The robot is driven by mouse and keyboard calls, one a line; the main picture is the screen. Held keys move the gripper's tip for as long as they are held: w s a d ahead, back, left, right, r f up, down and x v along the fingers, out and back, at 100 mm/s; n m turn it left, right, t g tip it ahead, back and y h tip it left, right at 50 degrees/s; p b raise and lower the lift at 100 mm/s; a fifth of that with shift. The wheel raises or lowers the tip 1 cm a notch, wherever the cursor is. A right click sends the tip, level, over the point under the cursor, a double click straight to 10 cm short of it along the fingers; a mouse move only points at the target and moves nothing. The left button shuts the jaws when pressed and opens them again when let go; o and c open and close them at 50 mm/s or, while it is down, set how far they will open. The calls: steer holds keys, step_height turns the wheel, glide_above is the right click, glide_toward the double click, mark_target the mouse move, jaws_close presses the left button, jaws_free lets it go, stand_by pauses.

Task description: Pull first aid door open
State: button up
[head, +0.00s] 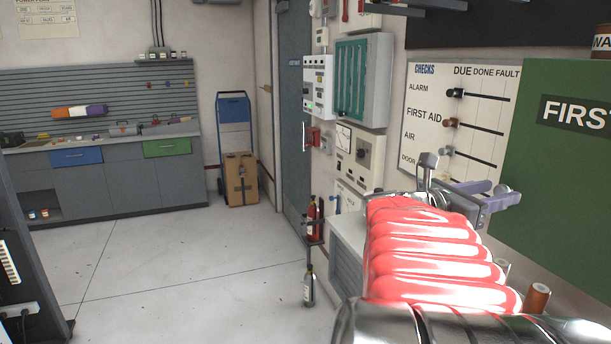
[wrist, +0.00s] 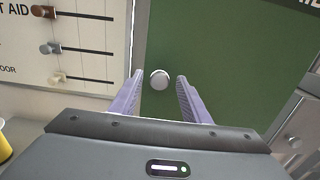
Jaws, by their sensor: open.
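The first aid door (head: 548,165) is a green panel on the right wall, with white letters starting "FIRS" on a dark label. It looks shut. In the wrist view the door (wrist: 220,50) fills the middle, and a round pale knob (wrist: 160,79) sits near its left edge. My gripper (wrist: 160,88) is open, with its two purple fingers on either side of the knob as seen from the wrist; I cannot tell whether they touch it. In the head view my gripper (head: 513,194) is in front of the door's lower left, at the end of my red-sleeved arm.
A white checks board (head: 430,90) with sliding pegs is just left of the door. Grey-green wall cabinets (head: 364,80) and a fire extinguisher (head: 312,220) are farther left. A box on a hand truck (head: 240,180) stands behind. The floor at left is clear.

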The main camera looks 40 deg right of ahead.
steer(key=shift+c, duration=0.5)
jaws_close()
